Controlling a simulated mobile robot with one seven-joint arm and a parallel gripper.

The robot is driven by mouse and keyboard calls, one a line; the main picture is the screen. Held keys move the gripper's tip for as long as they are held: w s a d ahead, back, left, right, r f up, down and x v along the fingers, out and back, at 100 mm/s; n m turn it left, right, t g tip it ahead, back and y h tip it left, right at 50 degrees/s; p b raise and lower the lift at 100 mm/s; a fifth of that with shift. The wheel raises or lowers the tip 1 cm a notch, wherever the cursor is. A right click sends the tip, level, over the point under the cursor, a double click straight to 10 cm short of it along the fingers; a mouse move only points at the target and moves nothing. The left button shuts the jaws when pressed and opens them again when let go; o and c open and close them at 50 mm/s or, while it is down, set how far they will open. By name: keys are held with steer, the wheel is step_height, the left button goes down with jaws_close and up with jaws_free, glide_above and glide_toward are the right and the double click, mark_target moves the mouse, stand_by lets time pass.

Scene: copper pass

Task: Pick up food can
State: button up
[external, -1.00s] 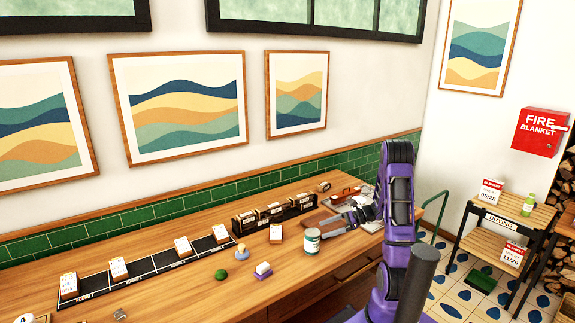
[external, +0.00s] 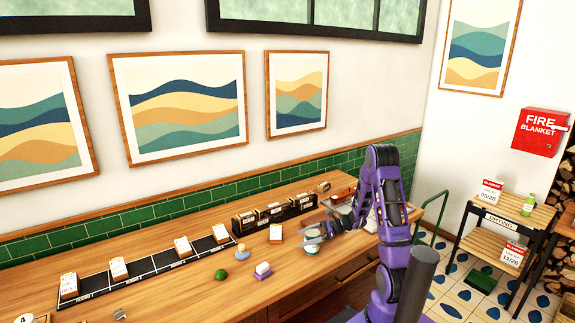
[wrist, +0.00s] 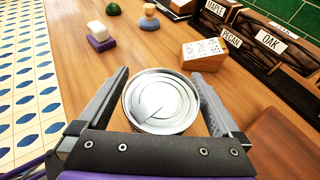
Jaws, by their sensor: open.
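The food can (wrist: 161,101) stands upright on the wooden counter, its round silver lid facing the wrist camera. In the external view the can (external: 312,248) is partly hidden by my gripper. My gripper (wrist: 163,82) is open, with one finger on each side of the can in the wrist view. There seems to be a small gap between the can and each finger; I cannot tell whether either touches. My gripper (external: 309,238) is low over the counter in the external view.
A small wooden block with a white label (wrist: 204,53) stands close beyond the right finger. A labelled rack (wrist: 262,40) is farther right. A white and purple block (wrist: 101,35) and a green item (wrist: 113,9) lie to the left. A brown board (wrist: 283,140) is at the right.

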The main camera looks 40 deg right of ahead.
jaws_close()
stand_by(0.3)
steer(key=shift+r, duration=0.15)
